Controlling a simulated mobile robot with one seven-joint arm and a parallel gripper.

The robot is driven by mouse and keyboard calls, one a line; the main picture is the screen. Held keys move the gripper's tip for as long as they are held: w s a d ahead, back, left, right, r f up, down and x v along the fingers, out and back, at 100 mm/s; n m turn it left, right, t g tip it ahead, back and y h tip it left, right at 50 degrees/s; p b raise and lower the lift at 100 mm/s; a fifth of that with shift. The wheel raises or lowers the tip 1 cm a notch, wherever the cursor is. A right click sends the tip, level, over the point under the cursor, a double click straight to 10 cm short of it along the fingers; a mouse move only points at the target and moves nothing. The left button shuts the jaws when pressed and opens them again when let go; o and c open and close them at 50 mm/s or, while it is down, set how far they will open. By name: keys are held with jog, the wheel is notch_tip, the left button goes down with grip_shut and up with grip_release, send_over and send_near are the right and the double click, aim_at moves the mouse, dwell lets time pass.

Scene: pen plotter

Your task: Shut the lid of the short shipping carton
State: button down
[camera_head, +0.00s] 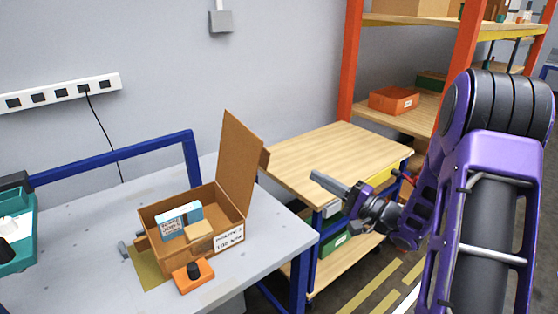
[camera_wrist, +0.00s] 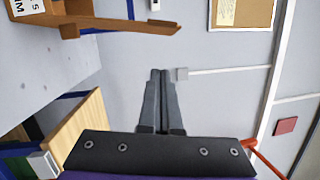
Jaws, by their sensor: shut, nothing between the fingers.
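The short shipping carton (camera_head: 222,258) is a brown box on the grey table. Its lid (camera_head: 238,165) stands open, roughly upright, on the carton's right side. A blue and white box (camera_head: 179,220) and a tan block (camera_head: 199,232) show inside, and a white label is on the carton's front. My gripper (camera_head: 316,177) is shut and empty, to the right of the lid and apart from it. In the wrist view my shut fingers (camera_wrist: 159,75) point toward the wall, with the lid (camera_wrist: 125,24) at upper left.
The grey table (camera_head: 70,275) holds an orange piece with a black knob (camera_head: 193,272) in front of the carton. A blue rail (camera_head: 110,158) runs behind. A wooden-topped cart (camera_head: 325,155) stands right of the table, near my arm. Orange-framed shelves (camera_head: 400,110) stand behind it.

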jog(key=w+a+r, duration=0.2)
jog(key=w+a, duration=0.2)
jog(key=a, duration=0.5)
jog(key=shift+w+a+r, duration=0.15)
jog(key=shift+w+a, duration=0.1)
jog(key=shift+a, duration=0.1)
jog(key=shift+a, duration=0.1)
